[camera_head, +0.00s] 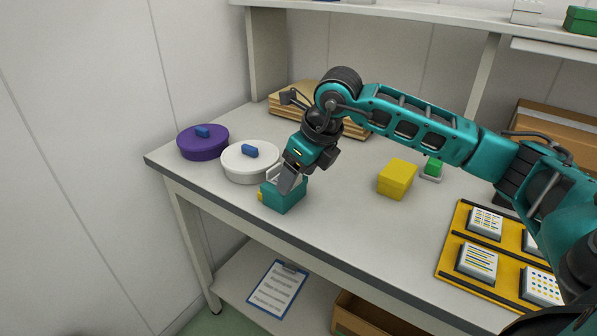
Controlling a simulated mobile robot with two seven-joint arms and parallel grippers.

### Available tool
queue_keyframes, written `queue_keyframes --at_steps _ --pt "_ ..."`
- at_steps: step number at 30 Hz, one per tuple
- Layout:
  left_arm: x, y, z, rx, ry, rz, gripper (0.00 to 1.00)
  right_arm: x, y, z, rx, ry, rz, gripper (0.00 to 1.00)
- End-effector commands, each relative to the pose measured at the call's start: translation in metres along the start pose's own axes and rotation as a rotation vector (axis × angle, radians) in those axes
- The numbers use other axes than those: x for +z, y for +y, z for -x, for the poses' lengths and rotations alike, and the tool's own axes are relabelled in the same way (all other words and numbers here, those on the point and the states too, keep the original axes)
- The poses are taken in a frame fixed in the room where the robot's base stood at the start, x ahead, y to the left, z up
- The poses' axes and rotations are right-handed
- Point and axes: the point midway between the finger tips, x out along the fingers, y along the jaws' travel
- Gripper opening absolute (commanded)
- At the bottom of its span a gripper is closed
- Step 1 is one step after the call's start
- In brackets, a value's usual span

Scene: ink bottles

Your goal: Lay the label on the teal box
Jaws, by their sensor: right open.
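The teal box (287,200) stands near the front edge of the table, toward its left end. My right gripper (284,184) points down at the top of the teal box, with its fingers right at or just above it. It is open, and its fingers hide part of the box top. A small pale piece (272,174) shows beside the fingers at the box's far left edge; I cannot tell whether it is the label. A small yellow patch (261,197) shows at the box's left side. My left gripper is not in view.
A white round tin (240,167) stands close behind the teal box, with a purple tin (198,148) further left. A yellow box (397,180) stands to the right. A yellow board (449,250) holds several printed white blocks. The front middle of the table (350,220) is clear.

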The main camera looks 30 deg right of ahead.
Motion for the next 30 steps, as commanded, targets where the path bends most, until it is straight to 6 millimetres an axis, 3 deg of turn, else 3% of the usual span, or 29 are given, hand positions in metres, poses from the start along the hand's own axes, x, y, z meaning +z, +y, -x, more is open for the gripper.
queue_keyframes --at_steps 15,21,30 --pt "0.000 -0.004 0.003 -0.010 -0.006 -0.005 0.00 0.001 0.000 0.102 -0.002 -0.004 0.001 0.71" --pt "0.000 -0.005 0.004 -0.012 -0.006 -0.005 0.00 0.000 0.000 0.118 -0.001 -0.002 0.000 0.71" --pt "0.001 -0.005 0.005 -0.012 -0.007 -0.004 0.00 0.000 0.000 0.119 -0.001 -0.002 0.000 0.71"
